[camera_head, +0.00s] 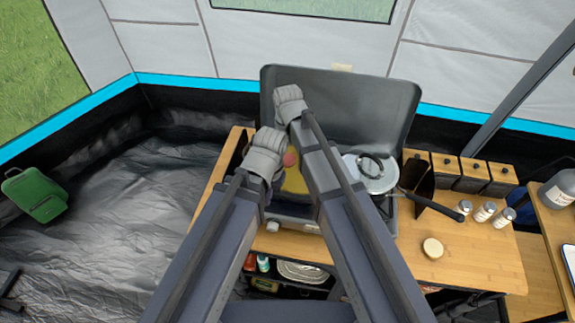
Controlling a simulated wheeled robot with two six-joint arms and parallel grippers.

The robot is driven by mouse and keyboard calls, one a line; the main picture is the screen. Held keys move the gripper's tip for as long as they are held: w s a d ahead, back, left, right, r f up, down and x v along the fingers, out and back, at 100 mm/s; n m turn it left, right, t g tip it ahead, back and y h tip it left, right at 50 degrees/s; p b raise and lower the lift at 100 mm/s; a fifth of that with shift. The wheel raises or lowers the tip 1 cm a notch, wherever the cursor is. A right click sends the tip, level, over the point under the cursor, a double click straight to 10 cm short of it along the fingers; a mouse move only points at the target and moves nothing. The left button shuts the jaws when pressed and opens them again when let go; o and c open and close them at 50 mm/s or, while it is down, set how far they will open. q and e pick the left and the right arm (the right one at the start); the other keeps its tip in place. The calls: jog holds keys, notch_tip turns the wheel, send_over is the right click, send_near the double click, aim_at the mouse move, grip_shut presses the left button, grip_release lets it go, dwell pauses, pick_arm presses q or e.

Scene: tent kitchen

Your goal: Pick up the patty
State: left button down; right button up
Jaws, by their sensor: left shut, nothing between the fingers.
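A small reddish-brown round piece (290,158), possibly the patty, shows in the gap between my two arms, beside my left wrist. It is partly hidden, and a yellow surface (294,182) shows just below it. My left gripper (265,152) is over the stove area, close to this piece; it is shut and holds nothing. My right gripper (290,102) reaches farther back, in front of the raised stove lid. Its fingers are hidden behind its own wrist.
The grey stove lid (375,105) stands open behind. A pan with a glass lid (372,175) is on the right burner, with a dark spatula (425,192) beside it. A pale round item (432,248), several shakers (484,211) and dark boxes (445,170) stand on the wooden table (480,265).

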jog(key=c, duration=1.4)
